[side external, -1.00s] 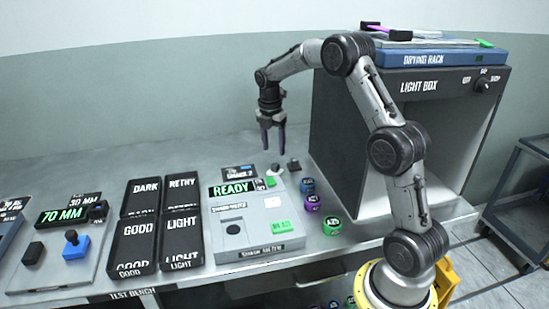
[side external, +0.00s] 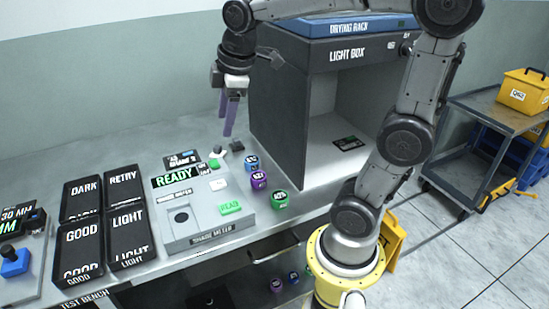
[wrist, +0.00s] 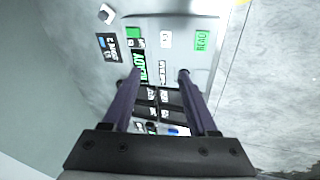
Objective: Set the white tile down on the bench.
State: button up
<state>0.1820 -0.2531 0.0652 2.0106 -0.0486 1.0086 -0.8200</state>
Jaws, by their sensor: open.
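My gripper (side external: 227,130) hangs over the bench behind the shade meter, its two purple fingers pointing down. In the wrist view my gripper (wrist: 160,73) has its fingers apart with nothing between them. A small white piece (wrist: 106,13) with a dark side lies beside the meter in the wrist view; I cannot tell whether it is the white tile. The bench (side external: 130,145) is grey and clear at the back.
The shade meter (side external: 190,225) reads READY. Black sorting trays (side external: 105,215) stand to its left. Blue, purple and green pots (side external: 279,199) stand to its right, before the light box (side external: 285,110). The drying rack (side external: 350,27) lies on top of the box. A cart (side external: 500,112) stands at right.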

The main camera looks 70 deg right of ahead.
jog(key=s+a+f+m+t, duration=0.1)
jog(key=s+a+f+m, duration=0.1)
jog(key=s, duration=0.4)
jog(key=s+a+f+m+t+y, duration=0.1)
jog(key=s+a+f+m, duration=0.1)
jog(key=s+a+m, duration=0.2)
jog(key=s+m, duration=0.1)
jog(key=s, duration=0.2)
jog(key=shift+s+a+m, duration=0.15)
jog(key=shift+a+m, duration=0.05)
jog(key=shift+m, duration=0.1)
